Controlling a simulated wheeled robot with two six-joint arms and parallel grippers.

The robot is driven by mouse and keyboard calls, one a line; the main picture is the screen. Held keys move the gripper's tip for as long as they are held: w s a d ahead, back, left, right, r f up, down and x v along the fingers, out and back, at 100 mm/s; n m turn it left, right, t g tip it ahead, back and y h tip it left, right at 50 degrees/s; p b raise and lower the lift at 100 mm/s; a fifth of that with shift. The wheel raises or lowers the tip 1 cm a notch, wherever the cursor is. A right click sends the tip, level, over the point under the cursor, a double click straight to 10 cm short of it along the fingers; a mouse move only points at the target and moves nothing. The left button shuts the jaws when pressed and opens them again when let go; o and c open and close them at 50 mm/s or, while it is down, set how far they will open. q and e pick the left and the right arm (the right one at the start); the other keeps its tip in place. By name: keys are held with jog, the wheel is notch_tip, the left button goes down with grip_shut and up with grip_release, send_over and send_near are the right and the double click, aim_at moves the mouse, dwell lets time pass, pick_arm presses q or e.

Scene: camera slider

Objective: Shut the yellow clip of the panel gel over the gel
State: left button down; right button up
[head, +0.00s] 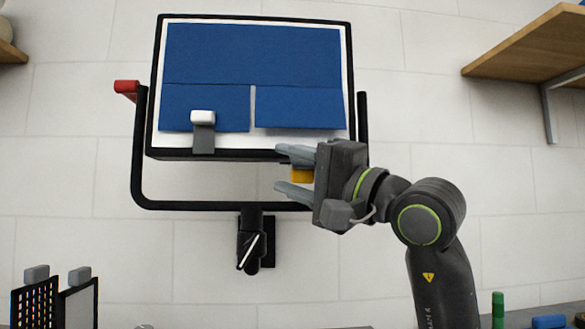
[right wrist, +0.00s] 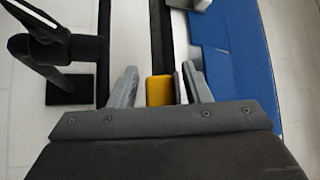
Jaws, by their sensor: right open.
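The panel (head: 250,153) is a white, black-framed board with blue gel (head: 250,55) over its face. The yellow clip (head: 302,175) shows just below the panel's lower edge, right of the middle, off the gel. My right gripper (head: 278,168) is open, with one finger above and one below the clip in the head view. In the right wrist view, the yellow clip (right wrist: 160,90) lies between the two open fingers, nearer the right one, beside a grey piece. I cannot tell whether a finger touches it. The gripper partly hides the clip. My left gripper is not in view.
A second clip, grey with a white end (head: 203,117), lies over the gel at the lower left. A black yoke (head: 138,170) with a red knob (head: 126,87) surrounds the panel. A wooden shelf (head: 530,40) is at upper right. Dark grid panels (head: 34,300) stand lower left.

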jog(key=c, duration=0.9)
jog(key=shift+s+m+h, duration=0.1)
jog(key=shift+m+h, duration=0.2)
jog(key=shift+s+r+m+h+b, duration=0.1)
jog(key=shift+m+h+b, duration=0.2)
jog(key=shift+m+h, duration=0.15)
jog(key=shift+s+r+m+g+h, duration=0.15)
jog(key=shift+r+m+g+h, duration=0.1)
jog(key=shift+m+g+h, duration=0.3)
jog(key=shift+s+r+m+g+h+p, duration=0.15)
jog(key=shift+r+m+g+h+p, duration=0.35)
jog(key=shift+m, duration=0.5)
jog(key=shift+m+g, duration=0.35)
jog(key=shift+m, duration=0.15)
jog(key=shift+h, duration=0.3)
